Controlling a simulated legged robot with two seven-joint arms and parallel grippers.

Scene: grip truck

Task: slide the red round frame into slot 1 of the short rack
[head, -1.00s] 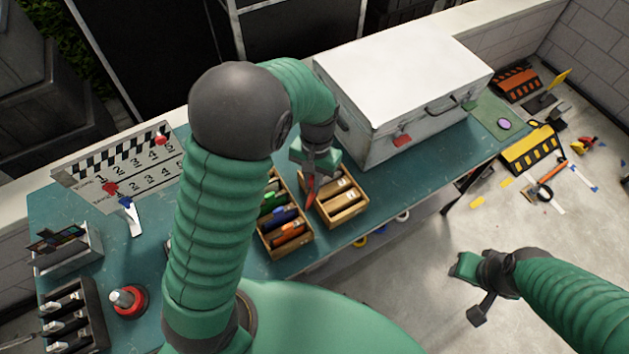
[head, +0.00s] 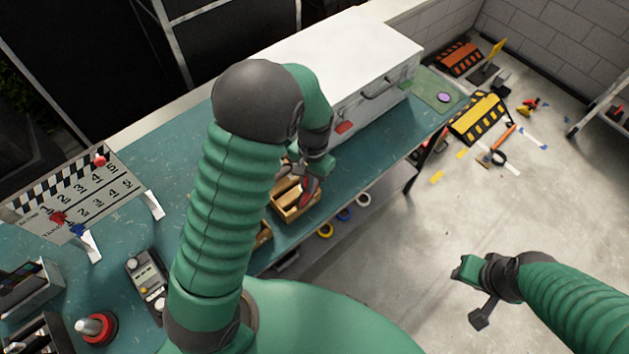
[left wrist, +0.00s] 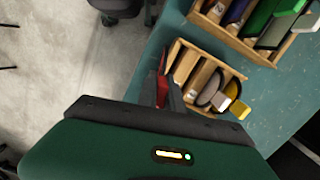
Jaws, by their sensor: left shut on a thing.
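My left gripper (head: 313,176) is shut on the red round frame (head: 309,191), which hangs above the near edge of the short rack (head: 290,216). In the left wrist view the red frame (left wrist: 162,80) appears nearly edge-on between the fingers, beside the left end of the wooden short rack (left wrist: 180,48). The rack has wooden dividers, and a dark-rimmed round piece and a yellow piece stand at its right end. I cannot tell whether the frame touches the rack. I cannot read the slot numbers. My right gripper (head: 467,272) is over the floor at the right, away from the table.
A longer wooden rack (left wrist: 258,55) with coloured pieces stands beside the short one. A white case (head: 335,60) stands behind on the teal table (head: 350,187).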

